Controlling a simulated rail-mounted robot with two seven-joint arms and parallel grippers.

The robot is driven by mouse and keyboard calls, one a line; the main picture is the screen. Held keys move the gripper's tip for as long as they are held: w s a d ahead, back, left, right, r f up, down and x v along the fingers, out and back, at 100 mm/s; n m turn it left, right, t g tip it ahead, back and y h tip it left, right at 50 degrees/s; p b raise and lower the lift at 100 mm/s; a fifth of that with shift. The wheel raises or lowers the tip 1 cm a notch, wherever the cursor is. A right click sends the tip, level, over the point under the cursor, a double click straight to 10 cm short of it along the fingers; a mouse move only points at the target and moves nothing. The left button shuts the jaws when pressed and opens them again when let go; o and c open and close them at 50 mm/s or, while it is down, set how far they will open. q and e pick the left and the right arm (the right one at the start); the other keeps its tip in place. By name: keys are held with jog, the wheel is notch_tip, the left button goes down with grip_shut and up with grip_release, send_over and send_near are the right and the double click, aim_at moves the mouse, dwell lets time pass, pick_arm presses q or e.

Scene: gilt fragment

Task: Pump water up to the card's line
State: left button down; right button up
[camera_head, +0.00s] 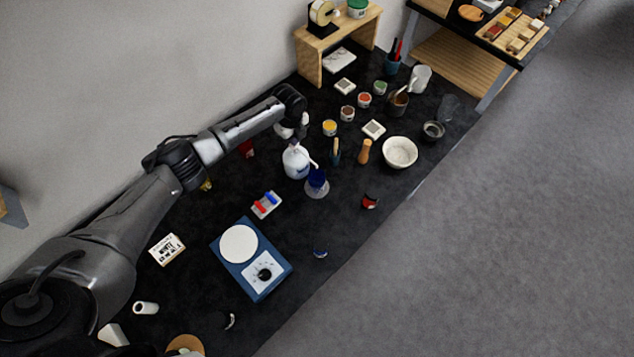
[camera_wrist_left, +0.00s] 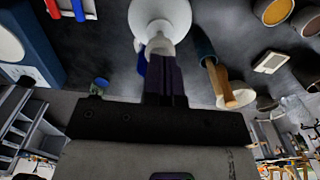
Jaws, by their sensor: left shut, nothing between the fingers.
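A white pump bottle (camera_head: 296,163) stands upright on the dark bench, with its spout toward the right. In the left wrist view its pale body (camera_wrist_left: 160,14) and neck show just beyond my fingers. A small dark-blue cup (camera_head: 317,177) stands close by on its right, over a pale round base. My right gripper is not in view.
A blue scale (camera_head: 262,272) with a round white plate and a red-and-blue item (camera_head: 265,205) are nearer. A white bowl (camera_head: 400,151), a wooden-handled tool (camera_head: 336,150) and several small pots stand to the right. A wooden shelf (camera_head: 309,61) stands at the back.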

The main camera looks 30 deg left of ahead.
pick_arm(q)
jog(key=shift+f+b, duration=0.85)
jog(key=shift+f, duration=0.35)
jog(key=shift+r, duration=0.2)
jog(key=shift+r+p, duration=1.65)
jog(key=shift+p, duration=0.1)
jog(key=shift+f, duration=0.3)
